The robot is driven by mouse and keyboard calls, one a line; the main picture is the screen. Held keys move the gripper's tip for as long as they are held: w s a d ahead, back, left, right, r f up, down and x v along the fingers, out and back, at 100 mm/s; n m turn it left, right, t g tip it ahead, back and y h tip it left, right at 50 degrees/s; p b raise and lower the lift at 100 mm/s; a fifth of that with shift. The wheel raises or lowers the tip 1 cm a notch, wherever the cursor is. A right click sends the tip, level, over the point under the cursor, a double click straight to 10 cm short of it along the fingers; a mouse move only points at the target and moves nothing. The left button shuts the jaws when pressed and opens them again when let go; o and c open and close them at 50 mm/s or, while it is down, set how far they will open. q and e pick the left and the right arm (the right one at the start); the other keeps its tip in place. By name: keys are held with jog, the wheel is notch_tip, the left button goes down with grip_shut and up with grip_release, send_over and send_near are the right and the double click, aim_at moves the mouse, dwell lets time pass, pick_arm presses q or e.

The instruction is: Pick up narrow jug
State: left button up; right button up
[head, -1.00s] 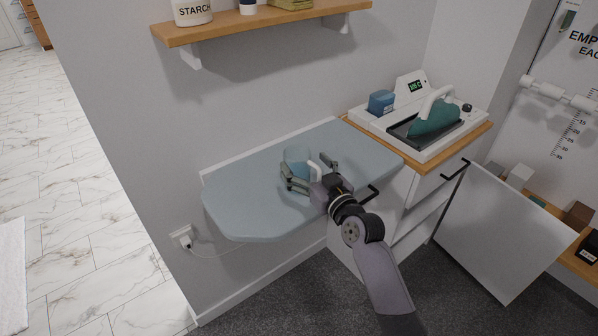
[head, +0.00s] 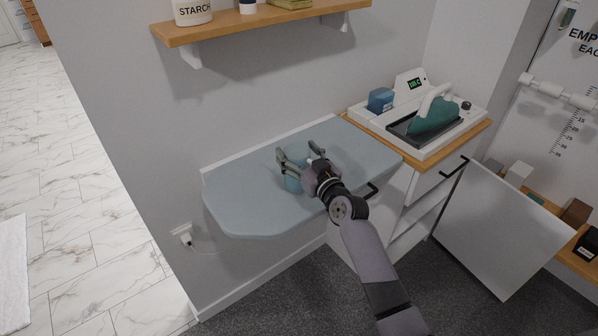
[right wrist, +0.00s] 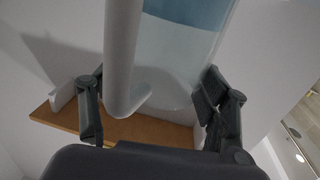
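The narrow jug (head: 293,183) is bluish and see-through and stands on the grey-blue ironing board. My right gripper (head: 301,155) is high at the jug, and its palm and fingers hide much of the jug's upper part. In the right wrist view the jug (right wrist: 185,55) shows close up, with blue liquid inside and its white handle (right wrist: 122,55) towards the camera. The right gripper's fingers (right wrist: 155,110) are spread wide on either side of the jug's rim end. Gaps show beside them, so I see no grip. My left gripper is not in view.
The ironing board (head: 245,210) is otherwise clear. A white ironing station (head: 440,145) with a teal iron (head: 434,116) stands on the wood-topped cabinet to the right. A wooden shelf (head: 260,20) with a starch container (head: 193,10) hangs above. An open white door (head: 500,230) is at lower right.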

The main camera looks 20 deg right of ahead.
jog(key=shift+r, duration=0.1)
grip_shut()
dwell(0.7)
